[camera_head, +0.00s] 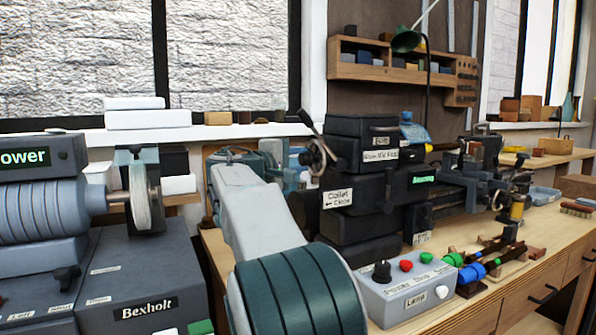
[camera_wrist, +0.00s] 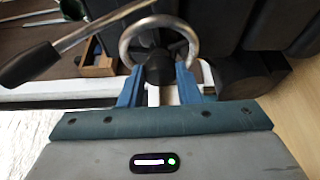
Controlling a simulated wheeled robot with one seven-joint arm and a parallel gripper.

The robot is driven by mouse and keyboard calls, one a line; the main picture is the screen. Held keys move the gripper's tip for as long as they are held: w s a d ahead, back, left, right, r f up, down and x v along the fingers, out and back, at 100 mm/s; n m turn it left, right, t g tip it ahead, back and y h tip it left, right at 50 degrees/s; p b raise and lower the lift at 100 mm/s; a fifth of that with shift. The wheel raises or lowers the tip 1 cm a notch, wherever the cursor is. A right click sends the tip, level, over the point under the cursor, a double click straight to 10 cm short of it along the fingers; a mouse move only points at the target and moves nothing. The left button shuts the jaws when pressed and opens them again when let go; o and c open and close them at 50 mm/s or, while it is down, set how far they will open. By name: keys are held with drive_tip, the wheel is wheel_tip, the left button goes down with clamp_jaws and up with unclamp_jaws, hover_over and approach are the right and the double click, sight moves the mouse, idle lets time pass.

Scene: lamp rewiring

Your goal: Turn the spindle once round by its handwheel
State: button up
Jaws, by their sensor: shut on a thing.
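The handwheel (camera_wrist: 197,38) is a bright metal ring with a dark hub (camera_wrist: 154,66), at the top middle of the wrist view. It also shows in the head view (camera_head: 318,157) on the left end of the dark lathe headstock (camera_head: 360,165). My gripper (camera_wrist: 160,82) has its blue fingers on either side of the wheel's lower part, shut on it. The exact contact is partly hidden by the hub. In the head view my arm hides the lower part of this end.
A grey control box (camera_head: 410,292) with red and green buttons stands on the wooden bench (camera_head: 440,318) right of my arm. Green and blue handled tools (camera_head: 473,272) lie beside it. A grey Bexholt machine (camera_head: 140,280) stands at left. A shelf (camera_head: 390,68) hangs behind.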

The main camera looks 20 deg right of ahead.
drive_tip(key=shift+m, duration=0.3)
idle(0.4)
drive_tip(key=o, duration=1)
drive_tip(key=v, duration=1.4)
drive_tip(key=shift+d+f, duration=0.1)
drive_tip(key=shift+f, duration=0.05)
